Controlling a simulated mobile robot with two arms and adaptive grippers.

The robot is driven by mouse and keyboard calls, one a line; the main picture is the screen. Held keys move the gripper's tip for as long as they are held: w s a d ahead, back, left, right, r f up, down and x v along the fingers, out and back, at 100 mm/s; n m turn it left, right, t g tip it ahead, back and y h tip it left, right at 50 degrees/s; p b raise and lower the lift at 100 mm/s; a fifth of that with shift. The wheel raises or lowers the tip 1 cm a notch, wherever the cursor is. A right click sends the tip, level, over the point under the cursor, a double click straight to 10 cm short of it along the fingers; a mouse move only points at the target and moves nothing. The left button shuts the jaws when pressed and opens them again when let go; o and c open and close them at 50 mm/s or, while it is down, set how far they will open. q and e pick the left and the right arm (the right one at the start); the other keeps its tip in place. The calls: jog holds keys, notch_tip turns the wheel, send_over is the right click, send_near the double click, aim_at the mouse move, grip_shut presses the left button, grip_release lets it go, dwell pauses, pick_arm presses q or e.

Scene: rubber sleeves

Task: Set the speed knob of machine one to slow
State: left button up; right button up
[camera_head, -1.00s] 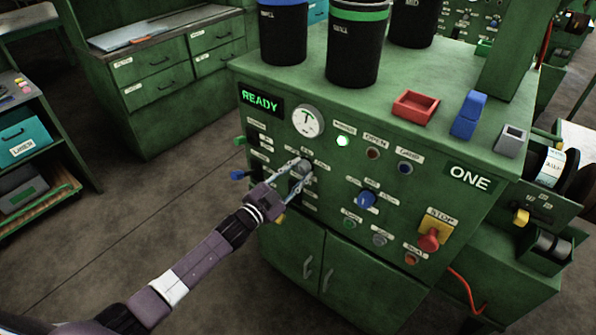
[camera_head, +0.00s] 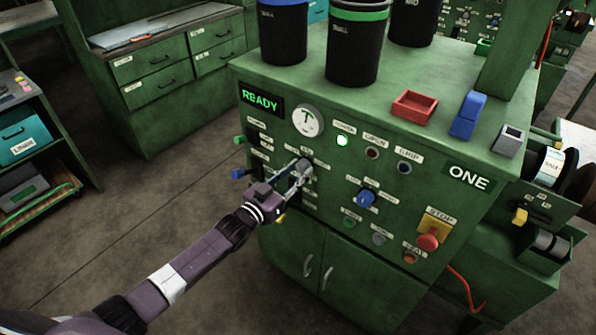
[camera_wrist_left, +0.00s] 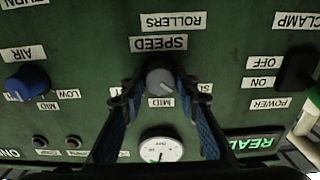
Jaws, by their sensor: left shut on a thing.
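Machine one (camera_head: 330,240) is a green cabinet marked ONE, with a lit READY display (camera_head: 261,100) on its sloped front. My left gripper (camera_head: 301,172) is at the speed knob, below the round gauge (camera_head: 308,120). In the left wrist view, which is upside down, the grey speed knob (camera_wrist_left: 160,79) sits between the two fingers of my left gripper (camera_wrist_left: 160,92), under the SPEED label. The fingers close on its sides. The MID label shows clearly; the two side labels are partly covered by the fingers. I cannot tell the knob's setting surely. My right gripper is not in view.
A blue knob (camera_head: 366,199) and a red stop button (camera_head: 429,239) are on the same panel to the right. Black bins (camera_head: 357,45), a red tray (camera_head: 415,106) and a blue block (camera_head: 468,115) stand on top. The floor at left is clear.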

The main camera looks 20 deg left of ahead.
pick_arm(q)
jog(key=shift+f, duration=0.1)
dwell(0.3)
jog(key=o, duration=1.1)
jog(key=v, duration=1.2)
